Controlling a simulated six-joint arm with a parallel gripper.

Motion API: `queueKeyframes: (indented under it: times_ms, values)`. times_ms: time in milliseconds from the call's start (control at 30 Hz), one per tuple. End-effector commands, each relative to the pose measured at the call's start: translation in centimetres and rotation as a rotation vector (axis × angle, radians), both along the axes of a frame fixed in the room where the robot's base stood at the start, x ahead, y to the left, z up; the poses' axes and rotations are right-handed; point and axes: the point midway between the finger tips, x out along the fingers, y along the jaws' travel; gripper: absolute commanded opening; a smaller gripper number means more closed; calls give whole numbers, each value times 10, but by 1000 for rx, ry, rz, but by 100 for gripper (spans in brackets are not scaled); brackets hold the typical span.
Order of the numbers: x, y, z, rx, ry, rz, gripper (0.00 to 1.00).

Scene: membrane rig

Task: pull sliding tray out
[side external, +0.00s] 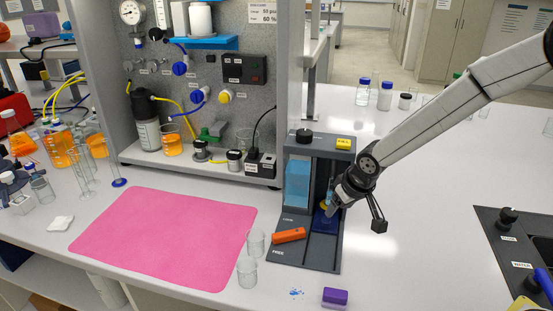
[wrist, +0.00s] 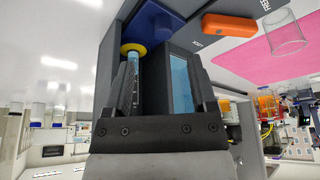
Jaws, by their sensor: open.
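A dark grey rig (side external: 300,258) stands on the white bench, with a light-blue block in its left bay. A dark-blue piece, which looks like the sliding tray (side external: 324,222), sits low in its right bay. It also shows at the top of the wrist view (wrist: 172,22). An orange lever (side external: 289,235) lies between the LOCK and FREE labels on the rig base. My gripper (side external: 333,206) is open at the right bay, over the blue tray. A blue tube with a yellow collar (wrist: 133,48) shows beyond the fingers in the wrist view; I cannot tell whether they touch it.
Two clear beakers (side external: 247,272) stand close to the left of the rig base. A pink mat (side external: 165,235) lies further left. A purple-topped box (side external: 335,297) is in front. A black panel with knobs (side external: 510,240) is at the right.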

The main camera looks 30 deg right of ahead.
Motion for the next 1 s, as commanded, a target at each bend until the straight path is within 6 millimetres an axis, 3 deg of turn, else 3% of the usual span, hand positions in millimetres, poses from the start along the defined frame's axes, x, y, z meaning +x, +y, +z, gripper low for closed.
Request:
queueKeyframes:
  times_ms: [533, 1000]
  values:
    - [11, 3, -9, 1, -9, 0, 73]
    - [27, 3, -50, 1, -6, 0, 73]
